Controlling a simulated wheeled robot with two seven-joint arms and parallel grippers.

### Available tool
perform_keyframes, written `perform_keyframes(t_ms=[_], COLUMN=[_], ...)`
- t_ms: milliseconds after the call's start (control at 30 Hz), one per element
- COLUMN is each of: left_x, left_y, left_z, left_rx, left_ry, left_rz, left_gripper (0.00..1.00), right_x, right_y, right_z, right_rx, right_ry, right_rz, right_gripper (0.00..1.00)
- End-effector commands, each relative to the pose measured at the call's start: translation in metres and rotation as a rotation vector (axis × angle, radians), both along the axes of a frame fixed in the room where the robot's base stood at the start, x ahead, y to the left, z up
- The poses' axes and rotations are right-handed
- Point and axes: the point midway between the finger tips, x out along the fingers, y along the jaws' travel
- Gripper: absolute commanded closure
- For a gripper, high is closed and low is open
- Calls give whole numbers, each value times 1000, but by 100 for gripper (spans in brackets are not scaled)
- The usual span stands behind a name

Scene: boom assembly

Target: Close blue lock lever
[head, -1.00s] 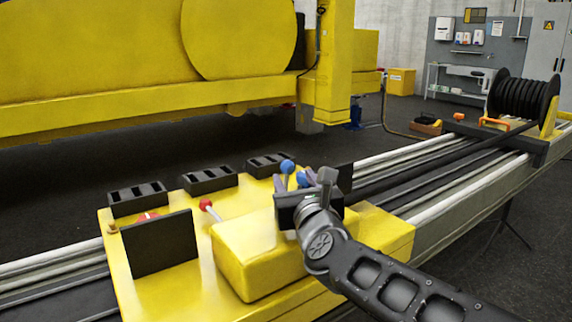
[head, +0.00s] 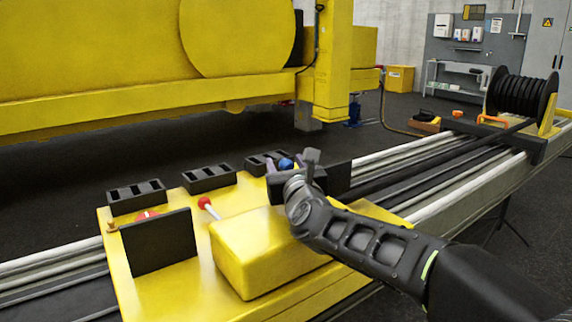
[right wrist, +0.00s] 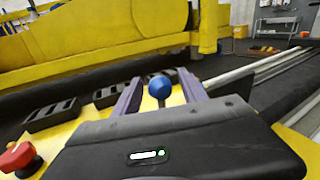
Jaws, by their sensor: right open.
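The blue lock lever shows as a blue ball knob (head: 286,164) just beyond my right gripper in the head view. In the head view my right gripper (head: 279,165) largely hides the lever's stem and base. My left gripper is not in view.
A red-knobbed lever (head: 204,202) stands left of my right gripper on the yellow base. Black slotted blocks (head: 209,178) line its far edge. A black upright plate (head: 159,242) and a raised yellow block (head: 262,258) are nearby. Rails and a cable reel (head: 520,94) extend right.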

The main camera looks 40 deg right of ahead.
Motion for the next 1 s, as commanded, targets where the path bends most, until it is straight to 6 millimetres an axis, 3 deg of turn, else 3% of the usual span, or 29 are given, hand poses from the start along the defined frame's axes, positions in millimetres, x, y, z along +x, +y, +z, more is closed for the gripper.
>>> perform_keyframes(t_ms=[167, 800, 1000], left_x=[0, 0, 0], left_y=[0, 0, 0], left_z=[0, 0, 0], left_rx=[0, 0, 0], left_ry=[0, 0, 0], left_rz=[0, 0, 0], left_gripper=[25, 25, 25], right_x=[0, 0, 0], right_y=[0, 1, 1], right_z=[0, 0, 0], right_rx=[0, 0, 0], right_ry=[0, 0, 0], right_rz=[0, 1, 1], right_gripper=[50, 100, 100])
